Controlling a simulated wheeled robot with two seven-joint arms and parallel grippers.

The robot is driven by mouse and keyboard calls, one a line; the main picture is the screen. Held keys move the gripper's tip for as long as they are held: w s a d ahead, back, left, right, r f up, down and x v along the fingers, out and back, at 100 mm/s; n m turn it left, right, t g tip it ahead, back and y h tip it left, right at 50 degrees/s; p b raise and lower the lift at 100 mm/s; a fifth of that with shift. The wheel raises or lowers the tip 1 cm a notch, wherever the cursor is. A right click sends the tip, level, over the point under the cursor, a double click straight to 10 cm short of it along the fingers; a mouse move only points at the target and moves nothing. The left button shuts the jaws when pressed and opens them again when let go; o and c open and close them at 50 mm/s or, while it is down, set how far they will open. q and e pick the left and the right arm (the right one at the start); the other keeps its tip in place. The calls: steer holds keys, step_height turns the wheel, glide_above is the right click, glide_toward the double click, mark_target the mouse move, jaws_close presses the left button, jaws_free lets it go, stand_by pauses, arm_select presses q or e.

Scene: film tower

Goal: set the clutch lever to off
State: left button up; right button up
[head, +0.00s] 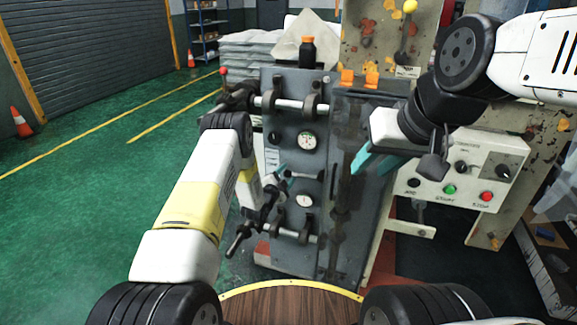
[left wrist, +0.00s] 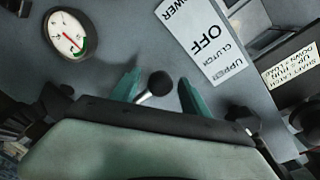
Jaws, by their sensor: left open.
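The clutch lever shows in the left wrist view as a black ball knob (left wrist: 159,83) on a short metal stem. A white label (left wrist: 206,38) reading "UPPER CLUTCH", "OFF" and part of "LOWER" is on the grey panel beside it, upside down in this view. My left gripper (left wrist: 157,90) is open, with one teal finger on each side of the knob; I cannot tell whether either touches it. In the head view, my left gripper (head: 284,178) is at the panel front, largely hiding the lever. My right gripper (head: 376,160) is held in front of the panel's right side; its finger gap is unclear.
A round gauge (left wrist: 68,34) is on the panel near the lever. A control box (head: 465,165) with coloured buttons is at the right. Green floor on the left is mostly clear.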

arm_select(q)
steer(key=v, duration=0.7)
steer(key=s+a+r+n+g+y, duration=0.1)
steer(key=a+r+n+y, duration=0.15)
steer(key=r, duration=0.65)
steer(key=s+a+r+n+g+y, duration=0.1)
steer(key=a+r+n, duration=0.2)
steer(key=r, duration=0.6)
steer(key=s+a+r+n+g+y, duration=0.1)
steer(key=s+a+r+n+g, duration=0.15)
steer(key=r, duration=0.65)
steer(key=s+a+r+n+g, duration=0.15)
steer(key=s+r, duration=0.25)
steer(key=s, duration=0.5)
steer(key=s+a+r+n+g, duration=0.1)
steer(key=s+r+n, duration=0.3)
steer(key=s, duration=0.5)
steer(key=s+n+g, duration=0.2)
steer(key=s, duration=1.6)
steer(key=shift+s+d+r+g, duration=0.3)
steer(key=shift+s+d+r, duration=0.1)
steer(key=shift+d+r, duration=0.1)
steer(key=shift+c, duration=0.2)
